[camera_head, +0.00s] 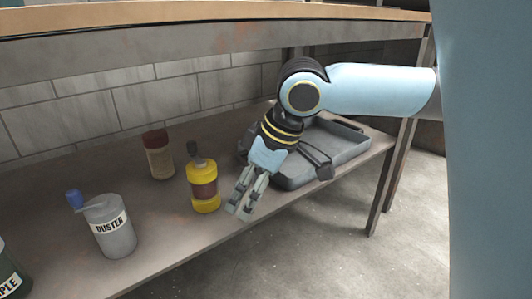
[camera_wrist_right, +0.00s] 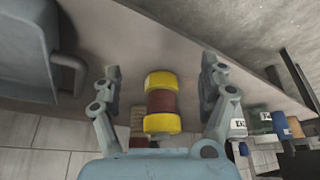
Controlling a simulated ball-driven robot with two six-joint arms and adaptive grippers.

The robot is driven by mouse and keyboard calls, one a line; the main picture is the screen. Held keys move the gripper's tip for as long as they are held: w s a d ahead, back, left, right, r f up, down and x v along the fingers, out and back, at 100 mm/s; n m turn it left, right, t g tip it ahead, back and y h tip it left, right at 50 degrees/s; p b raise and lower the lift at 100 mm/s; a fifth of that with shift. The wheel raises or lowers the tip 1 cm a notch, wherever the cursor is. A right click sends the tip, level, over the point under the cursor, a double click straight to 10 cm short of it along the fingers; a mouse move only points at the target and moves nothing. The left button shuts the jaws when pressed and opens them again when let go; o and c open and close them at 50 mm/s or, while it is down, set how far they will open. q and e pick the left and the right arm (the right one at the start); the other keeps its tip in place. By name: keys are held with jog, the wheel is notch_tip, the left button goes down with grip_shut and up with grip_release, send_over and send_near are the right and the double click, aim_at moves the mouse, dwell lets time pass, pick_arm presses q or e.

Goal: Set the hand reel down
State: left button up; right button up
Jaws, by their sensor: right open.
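The hand reel (camera_head: 203,188), yellow with a brown middle band and a dark knob on top, stands upright on the grey lower shelf (camera_head: 165,225). My right gripper (camera_head: 239,209) is open and empty just to the right of the reel, fingers pointing down toward the shelf's front edge. In the right wrist view the reel (camera_wrist_right: 162,102) shows between the two spread fingers of the gripper (camera_wrist_right: 161,75), with a gap on each side. My left gripper is not in view.
A grey case (camera_head: 345,158) lies behind and right of my right gripper. A red-capped jar (camera_head: 158,155) stands behind the reel. A grey DUSTER can (camera_head: 110,228) with a blue top and a dark labelled container (camera_head: 12,275) stand left. The upper bench top (camera_head: 200,12) hangs above.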

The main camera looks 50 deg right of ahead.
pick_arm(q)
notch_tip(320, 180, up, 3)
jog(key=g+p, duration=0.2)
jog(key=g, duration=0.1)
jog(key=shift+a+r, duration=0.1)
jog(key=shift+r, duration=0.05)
pick_arm(e)
jog(key=s+a+f+m, duration=0.1)
jog(key=s+a+f, duration=0.1)
jog(key=s, duration=0.3)
jog(key=s+a+f+m+t+h, duration=0.1)
jog(key=s+a+f, duration=0.2)
jog(key=s, duration=0.2)
jog(key=s+a+f+m, duration=0.1)
jog(key=s+a+f, duration=0.2)
jog(key=s, duration=0.2)
jog(key=shift+a+t, duration=0.2)
jog(key=shift+t, duration=0.1)
jog(key=shift+s+h, duration=0.1)
jog(key=shift+h, duration=0.2)
